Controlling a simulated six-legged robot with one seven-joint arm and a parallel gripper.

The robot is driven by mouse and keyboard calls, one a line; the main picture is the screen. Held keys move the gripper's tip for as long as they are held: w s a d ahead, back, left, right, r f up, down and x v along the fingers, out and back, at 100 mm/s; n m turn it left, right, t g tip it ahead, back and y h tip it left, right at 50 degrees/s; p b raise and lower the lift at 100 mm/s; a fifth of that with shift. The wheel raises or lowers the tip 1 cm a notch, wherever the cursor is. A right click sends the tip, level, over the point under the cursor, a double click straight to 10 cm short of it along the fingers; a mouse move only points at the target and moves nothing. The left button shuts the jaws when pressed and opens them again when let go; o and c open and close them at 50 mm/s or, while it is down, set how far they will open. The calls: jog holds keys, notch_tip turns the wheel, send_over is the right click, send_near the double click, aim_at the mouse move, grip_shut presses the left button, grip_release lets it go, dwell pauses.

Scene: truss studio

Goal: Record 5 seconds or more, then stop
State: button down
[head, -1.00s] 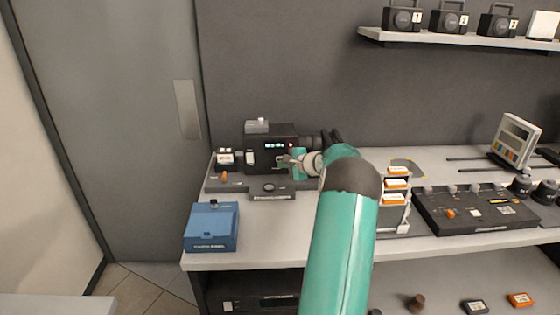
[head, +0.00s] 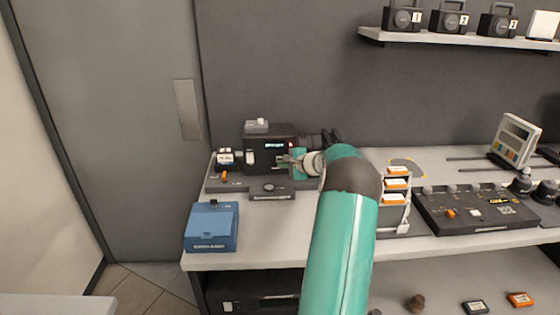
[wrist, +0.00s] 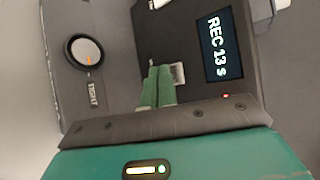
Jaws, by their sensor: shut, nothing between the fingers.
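A black camera (head: 262,158) stands at the back left of the workbench. In the wrist view its display (wrist: 221,46) reads "REC 13 s", and a small red light (wrist: 226,96) shows beside the display. My gripper (head: 284,160) is in front of the camera's side. In the wrist view the green fingers of my gripper (wrist: 158,72) are shut together with nothing between them. Their tips are close to a small pale button (wrist: 178,73) on the camera; I cannot tell whether they touch it. A round knob (wrist: 85,52) labelled "TIGHT" sits on a part beside it.
A blue box (head: 211,228) stands at the bench's front left corner. A rack of orange-labelled cartridges (head: 396,198) and a black control panel (head: 475,210) are to the right of my arm. A shelf (head: 460,38) hangs above. Bare bench (head: 262,220) lies in front of the camera.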

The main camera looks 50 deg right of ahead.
jog(key=shift+w+d, duration=0.25)
jog(key=shift+d, duration=0.1)
jog(key=shift+w+d, duration=0.25)
dwell(0.7)
dwell(0.4)
jog(key=shift+s+a, duration=0.5)
jog(key=shift+a, duration=0.1)
jog(key=shift+s+a, duration=1.65)
jog(key=shift+a, duration=0.2)
